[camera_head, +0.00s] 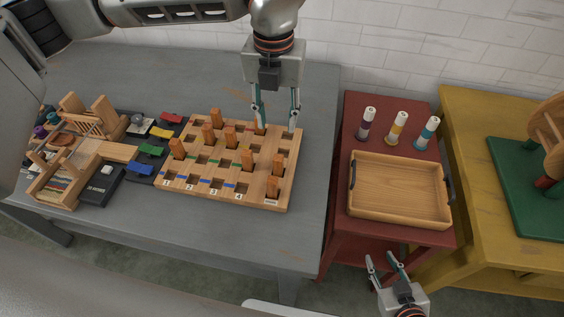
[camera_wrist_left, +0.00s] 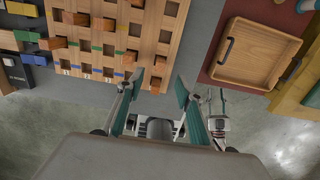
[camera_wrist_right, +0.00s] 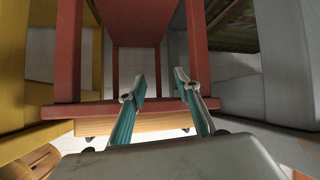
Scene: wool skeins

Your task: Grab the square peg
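A wooden board (camera_head: 187,199) with square holes lies on the grey table. My left gripper (camera_head: 276,122) points down with fingers apart, appearing over the board's far right corner; one fingertip overlaps a far peg in the picture. My right gripper (camera_head: 381,261) is open and empty in front of the red table.
A wooden tray (camera_head: 400,220) and several coloured spools (camera_head: 397,129) are on the red table (camera_head: 350,110). A yellow table (camera_head: 480,115) stands at the right. Coloured blocks (camera_head: 152,150) and a small wooden loom (camera_head: 65,180) are left of the board.

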